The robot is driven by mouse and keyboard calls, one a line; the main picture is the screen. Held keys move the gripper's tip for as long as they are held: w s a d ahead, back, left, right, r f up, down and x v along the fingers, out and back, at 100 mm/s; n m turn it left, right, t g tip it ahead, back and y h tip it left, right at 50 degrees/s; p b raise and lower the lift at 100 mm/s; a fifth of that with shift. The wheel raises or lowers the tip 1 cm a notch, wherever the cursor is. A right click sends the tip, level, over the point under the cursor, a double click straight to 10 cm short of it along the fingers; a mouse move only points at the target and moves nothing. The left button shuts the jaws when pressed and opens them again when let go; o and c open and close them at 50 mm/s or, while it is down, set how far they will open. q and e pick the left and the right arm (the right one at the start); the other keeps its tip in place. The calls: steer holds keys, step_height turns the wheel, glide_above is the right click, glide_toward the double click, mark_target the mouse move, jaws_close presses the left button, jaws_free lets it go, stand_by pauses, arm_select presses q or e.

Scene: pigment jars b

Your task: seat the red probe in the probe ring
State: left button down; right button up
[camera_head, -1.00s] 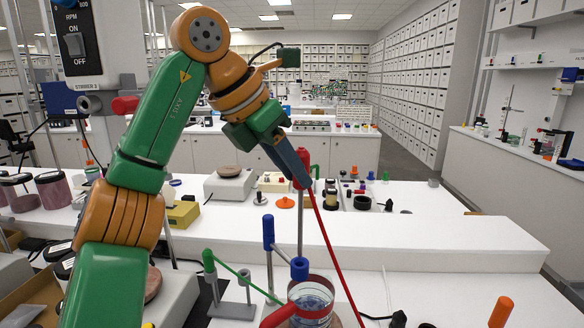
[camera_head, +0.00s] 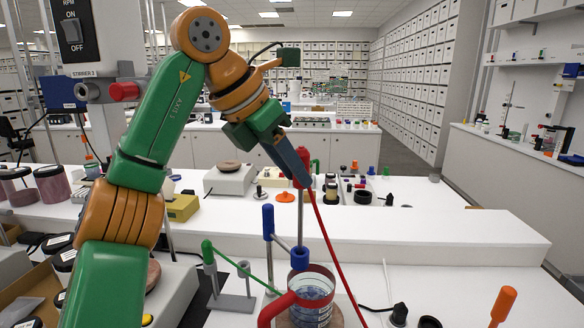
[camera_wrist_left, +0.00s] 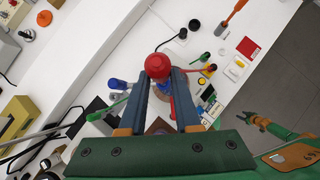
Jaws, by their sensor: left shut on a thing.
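My left gripper (camera_head: 298,165) is shut on the red probe (camera_head: 302,179) by its red handle. The probe hangs about upright, its metal rod pointing down and a red cable trailing right. In the left wrist view the round red top (camera_wrist_left: 157,66) shows between the finger tips. The probe ring (camera_head: 301,258) is blue, carried by an arm from a blue post (camera_head: 268,222), above a glass beaker (camera_head: 313,288). The rod's lower end meets the ring in the picture; I cannot tell whether its tip is inside. What seems my right gripper (camera_wrist_left: 250,119) shows small in the left wrist view.
A green bar (camera_head: 240,267) on a grey stand is left of the beaker. An orange-handled tool (camera_head: 503,304) stands at front right. A white raised shelf (camera_head: 420,236) runs behind, with small colored parts beyond it. Jars (camera_head: 52,184) stand at far left.

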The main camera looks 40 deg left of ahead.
arm_select(q)
step_height(320, 180, down, 12)
steer(key=b, duration=1)
steer(key=shift+f+b, duration=0.2)
steer(key=shift+b, duration=0.1)
stand_by(3.1)
steer(key=c, duration=0.5)
jaws_free()
steer(key=shift+c, duration=0.2)
steer(key=p+v, duration=0.3)
steer(key=v, duration=0.4)
